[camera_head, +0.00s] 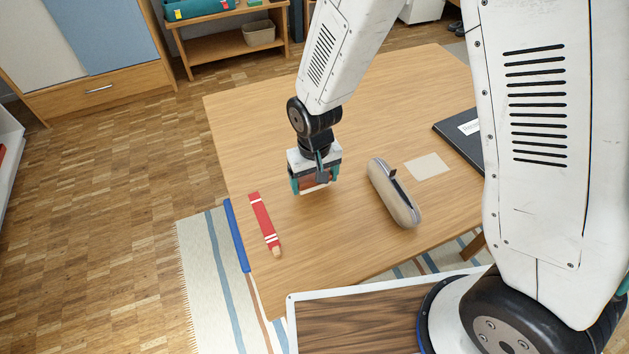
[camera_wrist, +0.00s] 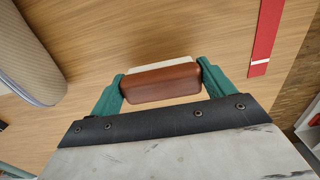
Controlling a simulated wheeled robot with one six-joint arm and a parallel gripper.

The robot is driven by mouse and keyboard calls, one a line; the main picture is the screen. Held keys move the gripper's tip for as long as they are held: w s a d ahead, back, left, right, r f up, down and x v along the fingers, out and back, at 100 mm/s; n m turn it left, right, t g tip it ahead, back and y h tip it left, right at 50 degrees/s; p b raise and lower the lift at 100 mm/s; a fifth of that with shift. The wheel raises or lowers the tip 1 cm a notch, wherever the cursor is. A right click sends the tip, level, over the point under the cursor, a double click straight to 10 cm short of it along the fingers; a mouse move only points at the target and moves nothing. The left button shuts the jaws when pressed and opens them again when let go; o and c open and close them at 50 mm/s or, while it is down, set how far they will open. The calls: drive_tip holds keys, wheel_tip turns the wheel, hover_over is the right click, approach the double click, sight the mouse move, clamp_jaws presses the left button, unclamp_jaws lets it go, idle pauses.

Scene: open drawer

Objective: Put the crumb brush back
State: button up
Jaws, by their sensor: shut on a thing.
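The crumb brush (camera_wrist: 162,84) has a reddish-brown wooden back and a cream edge along its far side. My gripper (camera_wrist: 163,88) is shut on it, with one teal finger at each end of the brush. In the head view my gripper (camera_head: 315,182) is over the left half of the wooden table (camera_head: 260,120), between a red strip and a beige case. The brush (camera_head: 316,184) shows there as a small brown and pale piece between the fingers, partly hidden by them. I cannot tell whether the brush touches the tabletop.
The red strip (camera_head: 262,219) with white bands lies left of my gripper. The beige case (camera_head: 394,194) lies right. A tan square (camera_head: 428,166) and a dark flat item (camera_head: 458,139) lie farther right. A blue strip (camera_head: 236,235) runs along the table's left edge. A cabinet drawer (camera_head: 100,90) appears shut.

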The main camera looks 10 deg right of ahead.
drive_tip(key=shift+f, duration=0.75)
drive_tip(key=shift+f, duration=0.1)
drive_tip(key=o, duration=0.9)
drive_tip(key=shift+o, duration=0.2)
wheel_tip(320, 180, up, 12)
drive_tip(key=r, duration=0.1)
drive_tip(key=s+d+r+m, duration=0.2)
drive_tip(key=s+d+r, duration=0.4)
drive_tip(key=d+r, duration=0.7)
drive_tip(key=s+d+r, duration=0.3)
drive_tip(key=s+d, duration=0.1)
drive_tip(key=s, duration=0.2)
drive_tip(key=s+d+r+m+t, duration=0.1)
drive_tip(key=s+d+r, duration=0.2)
drive_tip(key=s, duration=0.4)
drive_tip(key=shift+s+d, duration=0.2)
drive_tip(key=shift+d, duration=0.15)
drive_tip(key=shift+r, duration=0.1)
